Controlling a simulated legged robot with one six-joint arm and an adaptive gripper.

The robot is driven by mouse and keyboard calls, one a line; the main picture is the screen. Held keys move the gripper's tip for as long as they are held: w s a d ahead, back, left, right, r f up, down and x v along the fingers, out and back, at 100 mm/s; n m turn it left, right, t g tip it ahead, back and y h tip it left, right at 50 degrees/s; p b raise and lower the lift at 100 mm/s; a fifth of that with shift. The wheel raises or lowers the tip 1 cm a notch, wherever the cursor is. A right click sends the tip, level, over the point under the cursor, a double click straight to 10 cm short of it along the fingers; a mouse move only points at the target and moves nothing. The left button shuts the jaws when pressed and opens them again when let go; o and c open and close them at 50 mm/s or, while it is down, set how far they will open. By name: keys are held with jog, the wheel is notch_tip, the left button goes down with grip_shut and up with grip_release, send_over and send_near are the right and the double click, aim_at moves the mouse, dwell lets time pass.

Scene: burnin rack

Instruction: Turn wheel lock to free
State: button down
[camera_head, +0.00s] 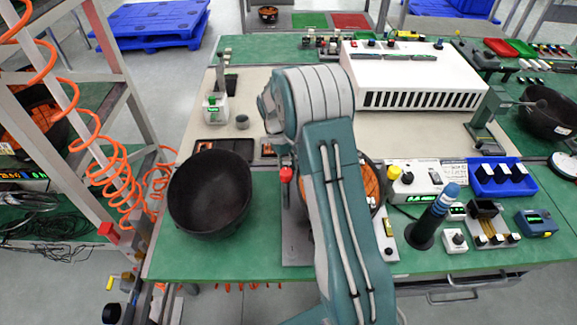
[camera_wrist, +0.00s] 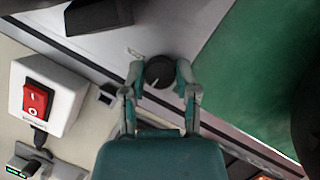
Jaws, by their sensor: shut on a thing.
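A dark round knob (camera_wrist: 159,72) with a white pointer line shows in the wrist view, on a grey plate. Its pointer runs toward the lower left of that picture. A small pale mark lies just beside the knob, too small to read. My gripper (camera_wrist: 160,77) is shut on the knob, one finger on each side of it. In the head view my arm hides the knob and the fingers. An orange and dark round part (camera_head: 370,183) shows partly behind my arm. I cannot tell whether the knob is the wheel lock.
A white box with a red rocker switch (camera_wrist: 36,100) stands left of my gripper in the wrist view. In the head view a black bowl (camera_head: 210,195) stands left of my arm. A white box with a yellow button (camera_head: 416,181) and a dark post (camera_head: 424,232) stand to the right.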

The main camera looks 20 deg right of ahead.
jog(key=shift+f, duration=0.1)
jog(key=shift+c, duration=1.9)
grip_release()
jog(key=v, duration=1.2)
